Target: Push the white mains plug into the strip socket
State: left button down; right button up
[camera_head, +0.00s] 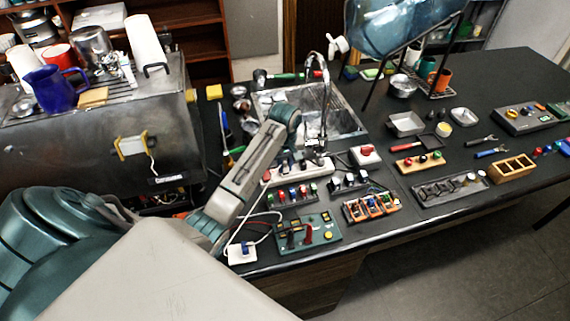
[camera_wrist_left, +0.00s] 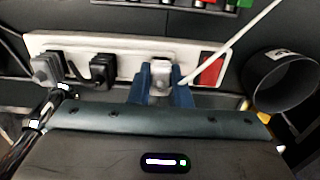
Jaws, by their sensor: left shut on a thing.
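The white mains plug (camera_wrist_left: 160,76) is between the blue fingers of my left gripper (camera_wrist_left: 161,88) in the left wrist view. The fingers are shut on it, one on each side. A white cable (camera_wrist_left: 235,40) runs from the plug to the upper right. The plug is over the white socket strip (camera_wrist_left: 128,62), right of a black plug and left of the strip's red switch (camera_wrist_left: 211,68). Whether its pins are in a socket is hidden. In the head view the strip (camera_head: 318,168) lies in front of the sink; my left arm reaches across beside it. My right gripper is not seen.
A black plug (camera_wrist_left: 103,68) and a grey plug (camera_wrist_left: 46,68) sit on the strip's left part. The chrome faucet (camera_head: 331,75) rises behind the strip. A green board (camera_head: 310,232) and a red-buttoned box (camera_head: 365,155) are nearby. A dark cup (camera_wrist_left: 280,80) is at right.

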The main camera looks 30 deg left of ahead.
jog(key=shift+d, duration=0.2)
pick_arm(q)
jog(key=c, duration=1.3)
grip_release()
jog(key=shift+r, duration=0.1)
